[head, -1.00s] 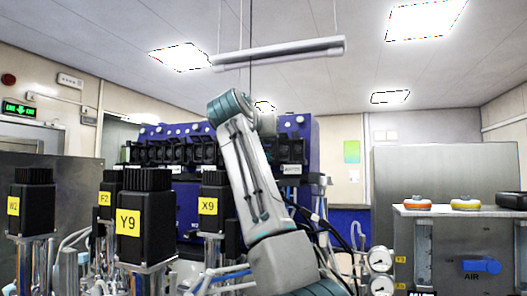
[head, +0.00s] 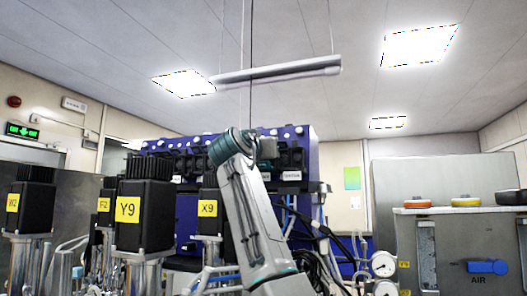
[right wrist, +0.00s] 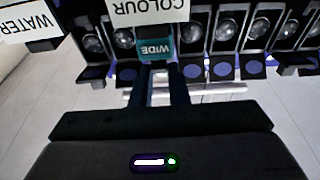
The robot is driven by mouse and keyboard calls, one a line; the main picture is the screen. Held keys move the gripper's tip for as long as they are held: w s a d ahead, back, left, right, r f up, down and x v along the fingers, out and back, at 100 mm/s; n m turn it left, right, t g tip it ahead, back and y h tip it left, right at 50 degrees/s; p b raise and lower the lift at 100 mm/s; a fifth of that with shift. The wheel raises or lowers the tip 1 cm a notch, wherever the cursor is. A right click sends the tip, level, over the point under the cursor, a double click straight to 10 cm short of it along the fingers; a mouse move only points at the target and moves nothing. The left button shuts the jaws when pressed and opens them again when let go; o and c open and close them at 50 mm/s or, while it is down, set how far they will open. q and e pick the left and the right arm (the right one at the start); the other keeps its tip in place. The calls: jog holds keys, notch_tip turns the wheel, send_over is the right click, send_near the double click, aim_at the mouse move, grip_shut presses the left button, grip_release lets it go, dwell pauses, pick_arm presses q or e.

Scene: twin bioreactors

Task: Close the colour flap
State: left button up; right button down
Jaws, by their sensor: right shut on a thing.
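The white COLOUR label (right wrist: 147,10) shows upside down at the top of the right wrist view. My left gripper is not in view.
Neighbouring stations with round parts and dark flaps (right wrist: 221,69) sit close on both sides of my fingers. A WATER label (right wrist: 27,20) is at the far left. Black motors marked Y9 (head: 143,222) and X9 (head: 209,220) stand left of my arm; gauges (head: 383,264) stand right.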

jog(key=shift+d+r, duration=0.1)
dwell(0.4)
jog(key=c, duration=1.7)
grip_release()
jog(key=o, duration=0.3)
jog(key=shift+w, duration=0.2)
jog(key=shift+w+d+f, duration=0.1)
jog(key=shift+w+f, duration=0.05)
jog(key=shift+f, duration=0.1)
